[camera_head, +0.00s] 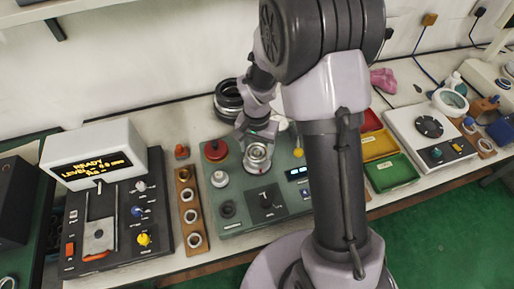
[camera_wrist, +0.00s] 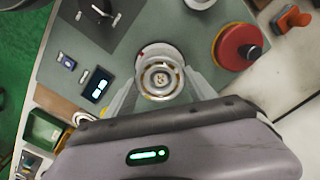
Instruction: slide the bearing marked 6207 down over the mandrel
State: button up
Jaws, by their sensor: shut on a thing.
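My gripper (camera_wrist: 161,97) is shut on a metal bearing ring (camera_wrist: 148,80), one finger on each side of it in the wrist view. The bearing (camera_head: 257,158) also shows in the head view, held at the green-grey panel. A round centre, likely the mandrel (camera_wrist: 161,78), shows through the bearing's bore. I cannot tell how far down the bearing sits on it. The marking 6207 cannot be read in either view.
A red round knob (camera_wrist: 238,46) stands beside the bearing on the green-grey panel (camera_head: 236,215). A wooden strip (camera_head: 190,222) with several small rings lies left of the panel. Yellow and green bins (camera_head: 391,172) stand to the right. Dark rings (camera_head: 228,98) are stacked behind.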

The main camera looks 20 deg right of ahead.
jog(key=shift+f, duration=0.15)
jog(key=shift+f+b, duration=0.45)
jog(key=shift+b, duration=0.15)
jog(key=o, duration=1.9)
notch_tip(320, 180, up, 18)
jog(key=p, duration=0.5)
jog(key=shift+f+p, duration=0.25)
jog(key=shift+p, duration=0.05)
